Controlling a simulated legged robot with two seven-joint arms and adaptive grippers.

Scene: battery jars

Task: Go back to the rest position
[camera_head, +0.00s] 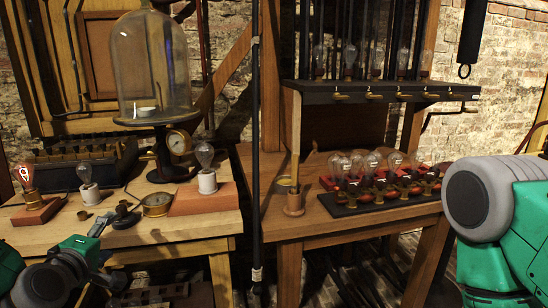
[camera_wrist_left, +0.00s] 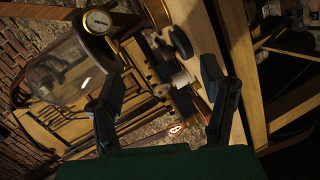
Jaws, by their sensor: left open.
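My left gripper (camera_head: 103,254) is low at the left in the head view, by the front edge of the left table (camera_head: 150,237). In the left wrist view my left gripper (camera_wrist_left: 163,82) has its two dark fingers spread apart with nothing held between them. Table items show beyond the fingers. My right arm (camera_head: 490,205) shows at the right edge as a green and grey link; its gripper is out of the picture.
The left table carries a glass bell jar (camera_head: 152,65), a gauge (camera_head: 179,143), a glowing bulb (camera_head: 25,177) and a bulb on a white socket (camera_head: 206,168). The right table (camera_head: 285,226) has a bulb rack (camera_head: 385,200). A dark pole (camera_head: 256,130) stands between them.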

